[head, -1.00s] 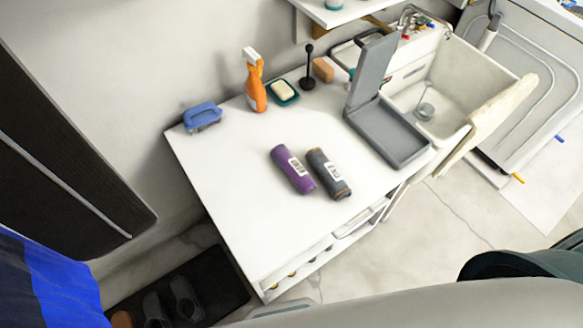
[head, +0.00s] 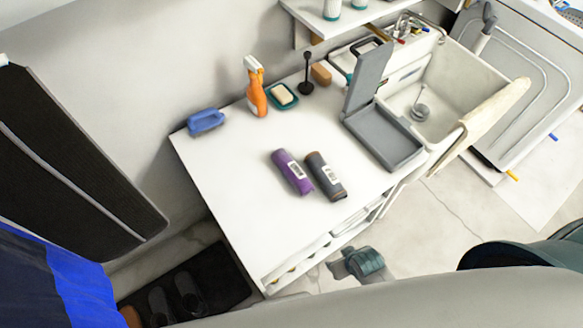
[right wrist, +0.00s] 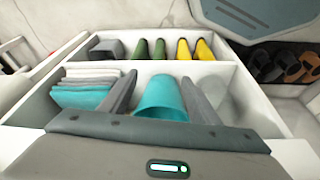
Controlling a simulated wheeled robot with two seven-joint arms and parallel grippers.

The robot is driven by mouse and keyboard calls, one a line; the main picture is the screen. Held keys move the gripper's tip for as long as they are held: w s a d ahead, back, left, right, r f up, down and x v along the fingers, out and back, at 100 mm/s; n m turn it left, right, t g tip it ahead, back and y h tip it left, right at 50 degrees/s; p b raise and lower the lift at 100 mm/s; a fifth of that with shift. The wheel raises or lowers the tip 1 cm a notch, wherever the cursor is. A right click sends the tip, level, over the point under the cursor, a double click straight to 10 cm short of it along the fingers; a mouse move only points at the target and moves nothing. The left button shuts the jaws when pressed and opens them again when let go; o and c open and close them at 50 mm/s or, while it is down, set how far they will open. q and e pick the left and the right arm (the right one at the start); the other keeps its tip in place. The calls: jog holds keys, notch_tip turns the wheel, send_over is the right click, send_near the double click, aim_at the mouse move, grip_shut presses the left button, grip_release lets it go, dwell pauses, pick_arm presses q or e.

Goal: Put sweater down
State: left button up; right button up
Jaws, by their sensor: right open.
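My right gripper (head: 342,264) is low in front of the white cabinet, its fingers toward the open front. My left gripper is not in view.
Folded teal and white cloths (right wrist: 85,92) lie left of the fingers. Green and yellow boots (right wrist: 183,50) stand in the other compartment. Blue cloth (head: 75,285) hangs lower left.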

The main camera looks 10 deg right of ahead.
jog(key=w+a+r+t+p, duration=0.1)
jog(key=w+r+p, duration=0.1)
jog(key=r, duration=1)
jog(key=w+a+r+t+p, duration=0.1)
jog(key=w+r, duration=0.1)
jog(key=r, duration=0.9)
jog(key=w+a+r+n+t+y, duration=0.2)
jog(key=w+a+r, duration=0.1)
jog(key=w+r, duration=0.5)
jog(key=shift+a+r+t+y+p, duration=0.3)
jog(key=shift+a+r+t+y, duration=0.1)
jog(key=p, duration=0.3)
send_near(295, 174)
jog(key=x, duration=0.4)
jog(key=shift+w+a+f, duration=0.1)
jog(key=shift+x, duration=0.75)
jog(key=shift+f, duration=0.1)
